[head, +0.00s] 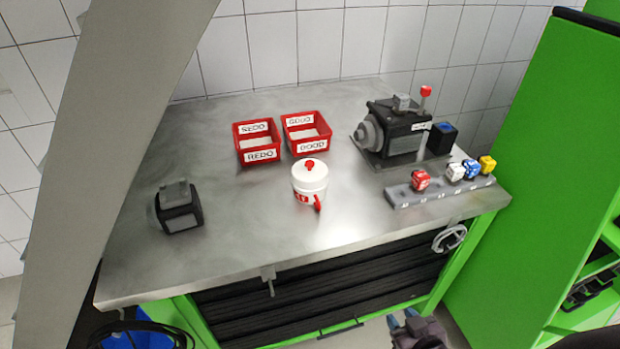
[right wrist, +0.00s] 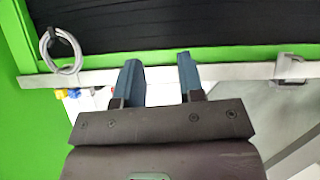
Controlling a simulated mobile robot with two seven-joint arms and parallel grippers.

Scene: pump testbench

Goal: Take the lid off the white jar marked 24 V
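The white jar (head: 309,188) stands upright near the middle of the metal bench top. Its white lid (head: 310,172) with a red knob (head: 309,164) is on it. A red handle (head: 317,203) and a red label show on its front; I cannot read the label. My right gripper (head: 402,317) is low at the bottom of the head view, in front of the bench and well apart from the jar. In the right wrist view the two blue fingers (right wrist: 159,72) are spread with nothing between them. My left gripper is not in view.
Two red bins (head: 258,157) (head: 311,147) stand behind the jar. A dark pump (head: 398,131) stands at the back right, before it a grey rail (head: 440,188) with several coloured cubes. A black box (head: 179,213) sits at the left. A cable loop (head: 449,238) hangs at the bench front.

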